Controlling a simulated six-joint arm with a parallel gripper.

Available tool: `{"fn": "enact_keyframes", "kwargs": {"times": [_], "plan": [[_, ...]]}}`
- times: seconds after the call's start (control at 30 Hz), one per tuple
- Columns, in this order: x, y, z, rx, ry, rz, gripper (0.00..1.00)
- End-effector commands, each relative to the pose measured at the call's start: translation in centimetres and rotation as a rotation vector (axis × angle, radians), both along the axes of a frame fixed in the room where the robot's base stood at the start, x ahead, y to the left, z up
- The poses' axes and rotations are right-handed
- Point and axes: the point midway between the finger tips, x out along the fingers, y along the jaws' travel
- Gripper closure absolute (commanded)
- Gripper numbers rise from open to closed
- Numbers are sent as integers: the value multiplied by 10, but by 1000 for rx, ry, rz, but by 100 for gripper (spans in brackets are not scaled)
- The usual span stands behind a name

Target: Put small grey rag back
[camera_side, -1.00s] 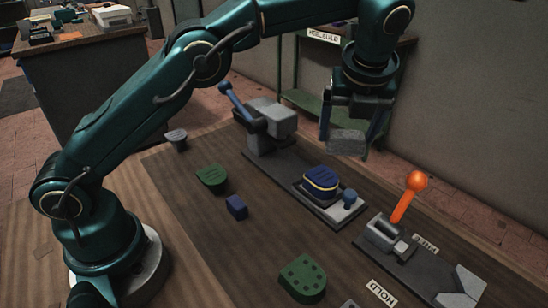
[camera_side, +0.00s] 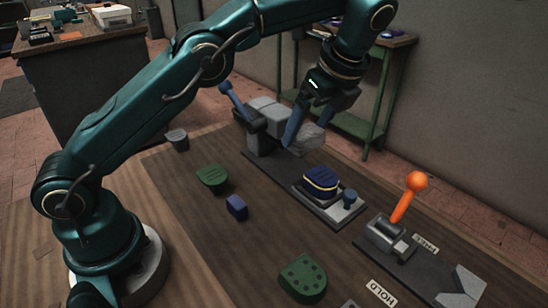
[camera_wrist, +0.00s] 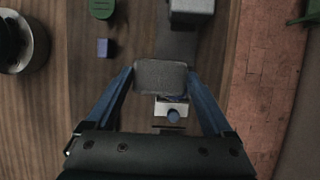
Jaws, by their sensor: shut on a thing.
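My gripper (camera_side: 308,130) is shut on the small grey rag (camera_side: 311,138), a grey, block-like piece between its two blue fingers. In the side view the rag is held in the air, in front of the grey clamp with the blue lever (camera_side: 268,118). In the wrist view the rag (camera_wrist: 160,75) spans the gap between the fingertips and partly covers the blue piece on the press plate behind it.
A navy block with a yellow band (camera_side: 320,182) sits on the press plate. An orange-knobbed lever (camera_side: 409,197) stands to the right. Green pieces (camera_side: 212,177) (camera_side: 302,278), a small blue block (camera_side: 236,207) and a grey cup-like piece (camera_side: 176,138) stand on the table.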

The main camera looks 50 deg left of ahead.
Motion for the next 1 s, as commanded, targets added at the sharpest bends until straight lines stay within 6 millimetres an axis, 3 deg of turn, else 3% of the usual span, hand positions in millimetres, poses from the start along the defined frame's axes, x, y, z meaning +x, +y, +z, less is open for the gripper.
{"fn": "enact_keyframes", "kwargs": {"times": [0.1,0.3,0.43,0.57,0.67,1.0], "plan": [[-19,20,2,1,2,323,66],[-50,43,8,3,4,810,66],[-68,54,11,4,5,1057,66],[-80,63,11,7,4,1200,66],[-85,75,6,9,5,1204,66],[-90,145,-15,10,0,694,66]]}}
